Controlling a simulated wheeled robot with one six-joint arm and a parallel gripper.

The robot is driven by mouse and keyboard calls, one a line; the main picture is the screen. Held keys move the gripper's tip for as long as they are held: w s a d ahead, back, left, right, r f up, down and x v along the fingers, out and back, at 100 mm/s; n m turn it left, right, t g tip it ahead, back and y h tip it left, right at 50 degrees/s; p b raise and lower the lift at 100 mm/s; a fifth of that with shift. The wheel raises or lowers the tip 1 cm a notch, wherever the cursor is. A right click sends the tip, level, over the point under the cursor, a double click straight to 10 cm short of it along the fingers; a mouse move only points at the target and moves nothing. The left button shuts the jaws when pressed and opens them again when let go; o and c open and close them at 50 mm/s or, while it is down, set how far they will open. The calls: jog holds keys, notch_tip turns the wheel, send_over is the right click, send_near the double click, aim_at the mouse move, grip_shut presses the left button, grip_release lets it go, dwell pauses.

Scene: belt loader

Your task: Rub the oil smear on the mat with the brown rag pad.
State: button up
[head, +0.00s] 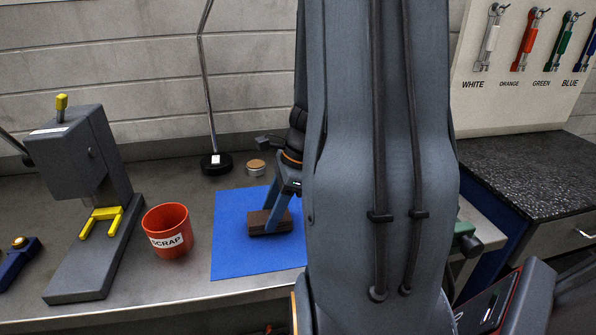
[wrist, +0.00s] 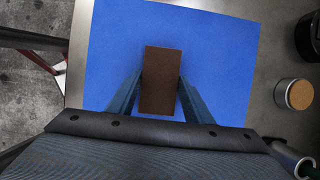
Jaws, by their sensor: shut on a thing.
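The brown rag pad (head: 270,222) is a dark brown block on the blue mat (head: 232,250). In the wrist view the pad (wrist: 161,75) lies between the two fingers of my gripper (wrist: 158,88), which is shut on it. In the head view my gripper (head: 277,205) reaches down to the pad, which appears to be touching or just above the mat. The mat fills most of the upper wrist view (wrist: 215,50). I see no oil smear on the visible part of the mat; my arm hides the mat's right side in the head view.
A red SCRAP bin (head: 168,231) stands left of the mat, beside a grey press (head: 90,160) with a yellow fork. A small cork-topped tin (head: 256,167) and a lamp base (head: 216,163) stand behind the mat. Coloured tools (head: 525,40) hang on the right board.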

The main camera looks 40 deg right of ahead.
notch_tip(320, 180, up, 2)
jog(key=shift+s+r+p, duration=0.1)
jog(key=shift+s+p, duration=0.05)
jog(key=shift+p, duration=0.2)
notch_tip(320, 180, up, 5)
jog(key=p, duration=0.5)
jog(key=shift+r, duration=0.15)
